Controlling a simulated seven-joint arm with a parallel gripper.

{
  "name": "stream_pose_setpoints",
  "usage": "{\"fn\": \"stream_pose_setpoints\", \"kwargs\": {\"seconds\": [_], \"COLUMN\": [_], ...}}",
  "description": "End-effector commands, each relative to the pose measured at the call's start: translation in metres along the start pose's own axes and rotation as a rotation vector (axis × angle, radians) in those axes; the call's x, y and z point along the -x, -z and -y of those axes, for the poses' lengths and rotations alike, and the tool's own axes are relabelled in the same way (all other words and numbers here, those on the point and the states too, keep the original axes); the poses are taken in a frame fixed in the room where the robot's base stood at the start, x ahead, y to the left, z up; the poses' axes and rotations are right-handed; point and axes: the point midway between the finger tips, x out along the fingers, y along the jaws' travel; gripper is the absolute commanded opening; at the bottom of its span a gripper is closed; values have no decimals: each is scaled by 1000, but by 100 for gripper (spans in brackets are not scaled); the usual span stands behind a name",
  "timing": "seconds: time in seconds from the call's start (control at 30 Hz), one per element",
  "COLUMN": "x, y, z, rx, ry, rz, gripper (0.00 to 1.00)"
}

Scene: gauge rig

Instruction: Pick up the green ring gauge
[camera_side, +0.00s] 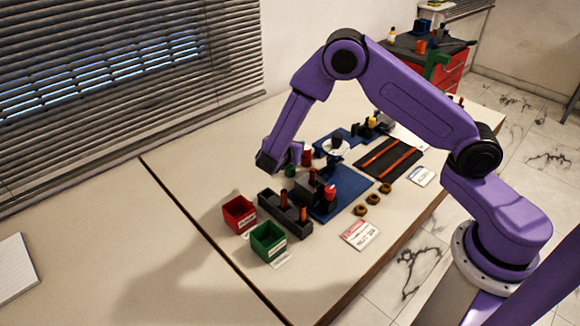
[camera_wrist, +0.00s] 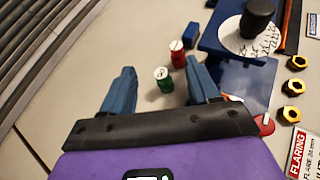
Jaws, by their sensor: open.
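The green ring gauge (camera_wrist: 164,82) is a small upright green cylinder with a pale top, standing on the table. In the wrist view it lies between the blue fingers of my gripper (camera_wrist: 159,67), nearer the right finger, with visible gaps on both sides. In the side view the green ring gauge (camera_side: 290,171) is partly hidden beside my gripper (camera_side: 281,163). My gripper is open and empty, pointing down at the table. A similar red cylinder (camera_wrist: 177,54) stands just beyond the green one and also shows in the side view (camera_side: 307,158).
A blue fixture (camera_wrist: 235,38) with a white disc and black knob stands close on the right. A dark rack (camera_side: 284,213), a red bin (camera_side: 240,215) and a green bin (camera_side: 268,242) stand toward the front. Brass nuts (camera_side: 372,199) lie at right.

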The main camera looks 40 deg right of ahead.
Motion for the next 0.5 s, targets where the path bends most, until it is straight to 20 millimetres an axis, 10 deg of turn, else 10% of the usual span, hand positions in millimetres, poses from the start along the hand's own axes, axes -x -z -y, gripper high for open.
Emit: {"fn": "stream_pose_setpoints", "kwargs": {"seconds": [0.5], "x": [-37], "y": [45], "z": [-10], "rx": [89], "ry": [-31], "rz": [52], "gripper": [60]}}
